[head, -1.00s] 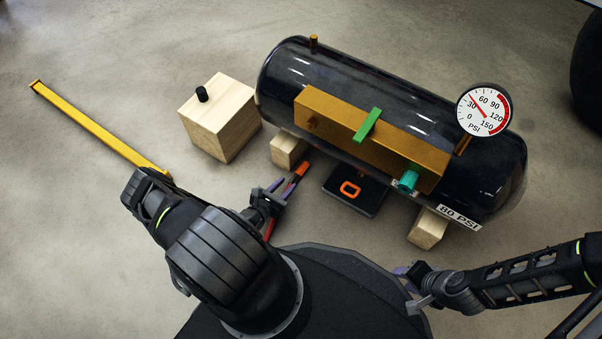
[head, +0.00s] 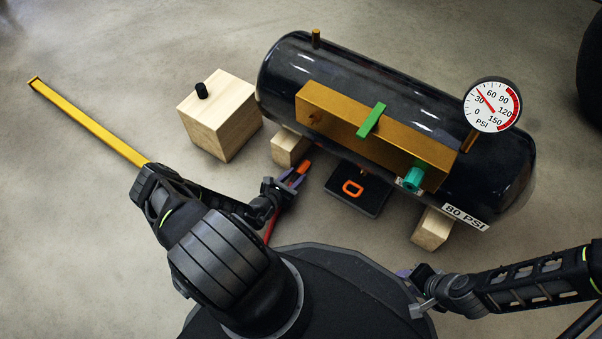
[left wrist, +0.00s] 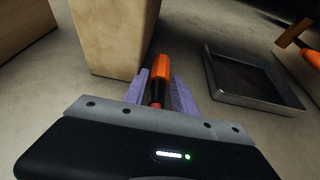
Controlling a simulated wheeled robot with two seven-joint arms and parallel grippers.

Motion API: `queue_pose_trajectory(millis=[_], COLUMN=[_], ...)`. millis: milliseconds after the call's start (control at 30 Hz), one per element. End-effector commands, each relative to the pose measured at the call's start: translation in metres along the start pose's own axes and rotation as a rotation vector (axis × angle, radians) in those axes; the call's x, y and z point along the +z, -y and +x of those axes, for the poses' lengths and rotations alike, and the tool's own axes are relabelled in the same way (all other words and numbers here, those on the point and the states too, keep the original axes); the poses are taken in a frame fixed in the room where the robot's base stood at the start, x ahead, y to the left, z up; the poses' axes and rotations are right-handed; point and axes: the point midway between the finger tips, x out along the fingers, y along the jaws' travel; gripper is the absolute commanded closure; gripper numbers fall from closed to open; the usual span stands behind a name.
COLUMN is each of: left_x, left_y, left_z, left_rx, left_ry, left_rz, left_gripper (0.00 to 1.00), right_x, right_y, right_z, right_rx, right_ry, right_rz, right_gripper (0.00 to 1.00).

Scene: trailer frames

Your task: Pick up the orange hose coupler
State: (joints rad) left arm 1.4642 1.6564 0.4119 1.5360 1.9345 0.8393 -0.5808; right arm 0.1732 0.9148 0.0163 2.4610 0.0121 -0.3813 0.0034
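The orange hose coupler (head: 302,168) has a black collar and lies on the floor near the wooden block under the tank's left end. It also shows in the left wrist view (left wrist: 161,68), lying lengthwise between the purple fingers. A red hose (head: 269,229) shows on the near side of my left gripper. My left gripper (head: 291,180) is at the coupler, its fingers on either side of it; they look apart, with narrow gaps beside it in the left wrist view. My right gripper (head: 413,290) is low at the right beside my base; its fingers are too unclear to judge.
A black tank (head: 365,90) with a gauge (head: 492,106) rests on wooden blocks (head: 289,149) (head: 432,228). A dark tray (head: 372,203) with an orange ring (head: 352,188) above it is right of the coupler. A wooden box (head: 222,118) and yellow bar (head: 90,122) are left.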

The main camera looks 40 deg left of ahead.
Motion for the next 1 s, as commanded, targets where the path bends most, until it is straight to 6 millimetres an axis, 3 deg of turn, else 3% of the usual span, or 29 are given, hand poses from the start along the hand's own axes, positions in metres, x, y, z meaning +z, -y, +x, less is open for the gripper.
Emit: queue_pose_trajectory(millis=[33,200,767,1000], left_x=[-0.005,-0.002,0.0,0.0], left_y=[0.0,0.0,0.0,0.0], left_z=[0.01,0.023,0.023,0.023], left_rx=[0.0,0.0,0.0,0.0], left_ry=[0.002,0.001,0.0,0.0], left_rz=[0.0,0.001,0.0,0.0], left_gripper=[0.68,0.68,0.68,0.85], right_x=[0.0,-0.001,-0.002,-0.001], right_y=[-0.004,-0.005,-0.005,-0.005], right_z=[0.009,0.013,0.011,0.011], right_rx=[-0.001,-0.003,-0.002,-0.002], right_ry=[-0.001,-0.001,-0.001,-0.001], right_rz=[0.001,0.001,0.002,0.002], right_gripper=[0.64,0.64,0.64,0.64])
